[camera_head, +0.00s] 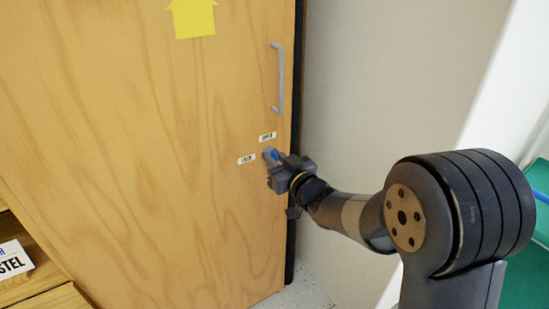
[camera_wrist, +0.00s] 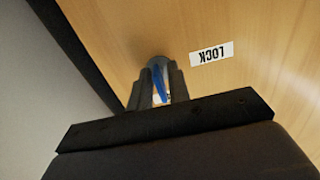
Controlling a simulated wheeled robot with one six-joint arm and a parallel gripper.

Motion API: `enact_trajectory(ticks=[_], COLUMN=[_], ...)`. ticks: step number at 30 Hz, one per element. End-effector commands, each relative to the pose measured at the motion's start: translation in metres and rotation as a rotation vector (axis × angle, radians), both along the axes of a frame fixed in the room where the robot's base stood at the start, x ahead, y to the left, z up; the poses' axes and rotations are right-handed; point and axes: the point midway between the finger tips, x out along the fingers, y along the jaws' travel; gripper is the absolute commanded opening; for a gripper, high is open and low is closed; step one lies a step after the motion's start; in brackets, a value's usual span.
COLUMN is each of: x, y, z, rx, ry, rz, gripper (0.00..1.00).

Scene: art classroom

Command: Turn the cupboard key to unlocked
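The cupboard door (camera_head: 170,190) is light wood and fills the left and middle of the head view. The blue key (camera_head: 273,154) sits in a grey round lock near the door's right edge. It also shows in the wrist view (camera_wrist: 159,84), between my fingers. My gripper (camera_head: 275,164) is at the lock, its fingers on either side of the key in the wrist view (camera_wrist: 159,92). A light gap shows beside the key; whether the fingers grip it is unclear. A LOCK label (camera_wrist: 211,54) is upside down in the wrist view.
One small white label (camera_head: 247,159) is left of the lock, another (camera_head: 267,137) above it, its text tiny. A grey handle (camera_head: 279,78) stands higher on the door, with a yellow arrow (camera_head: 193,17) to its left. A pale wall (camera_head: 380,90) is to the right.

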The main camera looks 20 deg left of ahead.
Motion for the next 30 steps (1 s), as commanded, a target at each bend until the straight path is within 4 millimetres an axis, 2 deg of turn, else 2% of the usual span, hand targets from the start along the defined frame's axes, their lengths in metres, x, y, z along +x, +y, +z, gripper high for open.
enact_trajectory(ticks=[3,14,30], x=[0.000,-0.004,-0.062], y=[0.000,-0.006,-0.074], z=[0.000,0.001,0.001], rx=[0.000,-0.001,-0.001], ry=[0.000,-0.001,-0.001], rz=[0.000,-0.001,-0.002], gripper=[0.27,0.27,0.27])
